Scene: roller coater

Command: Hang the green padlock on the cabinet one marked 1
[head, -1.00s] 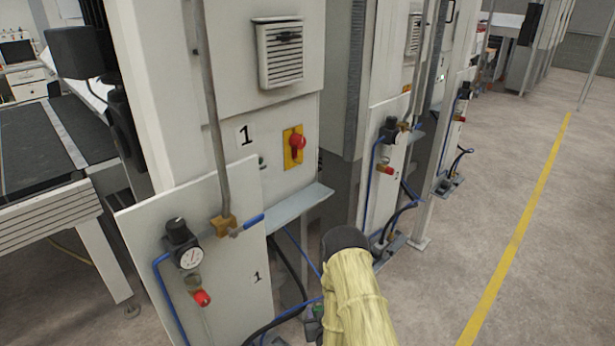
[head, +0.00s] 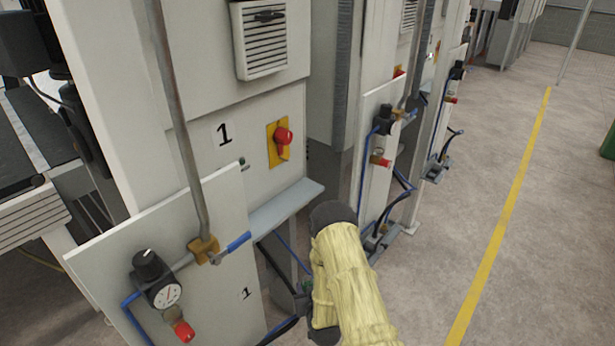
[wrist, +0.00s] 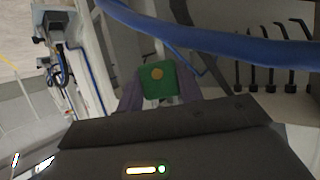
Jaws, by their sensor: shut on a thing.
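The green padlock (wrist: 158,78) is between the fingers of my gripper (wrist: 157,100) in the wrist view. A round brass-coloured spot shows on its face; its shackle is not clear. In the head view my gripper (head: 304,298) is mostly hidden behind my yellow-sleeved arm, low beside the cabinet, with only a little green showing. The cabinet marked 1 (head: 200,165) stands left of my arm. It bears a red rotary switch (head: 283,136) on a yellow plate (head: 274,154), above and left of my gripper. The padlock is apart from this switch.
A grey ledge (head: 285,207) juts from the cabinet above my gripper. A blue hose (wrist: 215,42) crosses close in the wrist view. Open floor (head: 440,215) lies to the right.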

